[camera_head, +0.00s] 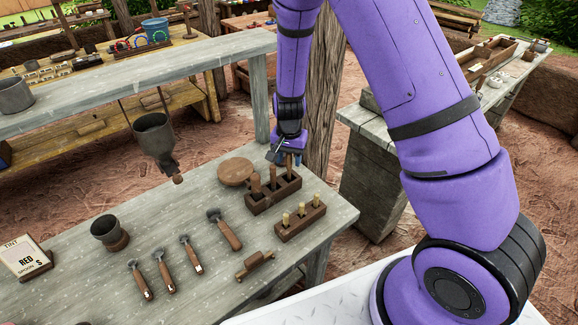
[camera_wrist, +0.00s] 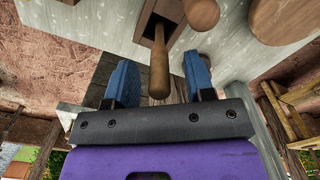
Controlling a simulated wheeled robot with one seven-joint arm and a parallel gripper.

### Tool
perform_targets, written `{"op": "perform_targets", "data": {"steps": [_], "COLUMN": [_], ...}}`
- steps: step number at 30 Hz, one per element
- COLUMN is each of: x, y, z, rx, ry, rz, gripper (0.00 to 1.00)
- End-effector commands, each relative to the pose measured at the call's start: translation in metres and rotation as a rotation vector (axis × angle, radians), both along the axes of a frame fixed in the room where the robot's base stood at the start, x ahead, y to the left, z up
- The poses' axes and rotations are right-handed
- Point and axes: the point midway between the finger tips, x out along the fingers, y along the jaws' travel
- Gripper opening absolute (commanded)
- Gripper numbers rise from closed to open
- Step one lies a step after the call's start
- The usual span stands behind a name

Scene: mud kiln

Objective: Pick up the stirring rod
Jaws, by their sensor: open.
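A dark wooden rack (camera_head: 262,204) stands on the grey table with several upright wooden handles in it. The rod at its right end (camera_head: 289,161), which looks like the stirring rod, is partly hidden by my gripper (camera_head: 282,157). In the wrist view, this rod's rounded wooden handle (camera_wrist: 159,70) shows between the two blue fingers of my gripper (camera_wrist: 158,80). The fingers are open, with a gap visible on both sides of the handle. The rod's lower end is hidden in the rack. I cannot tell its full shape.
A second rack (camera_head: 300,224) with several light-tipped handles stands in front. A round wooden disc (camera_head: 235,172) lies behind left. Several hand tools (camera_head: 190,255), a dark cup (camera_head: 108,232) and a wooden piece (camera_head: 254,265) lie on the table (camera_head: 70,285). A funnel (camera_head: 154,135) hangs at left.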

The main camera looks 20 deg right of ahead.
Motion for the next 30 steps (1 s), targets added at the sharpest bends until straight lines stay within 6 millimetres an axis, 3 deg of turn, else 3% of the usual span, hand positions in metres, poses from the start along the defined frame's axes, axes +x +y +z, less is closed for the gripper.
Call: {"op": "perform_targets", "data": {"steps": [10,16,17,26,30], "x": [0.0,0.0,0.0,0.0,0.001], "y": [0.0,0.0,0.0,0.0,0.001], "z": [-0.009,-0.009,-0.009,-0.007,0.005], "rx": [-0.001,-0.001,-0.001,0.0,0.0], "ry": [-0.001,-0.001,-0.001,-0.001,-0.003], "rz": [0.0,0.0,0.0,0.0,0.001], "gripper": [0.49,0.05,0.02,0.02,0.02]}}
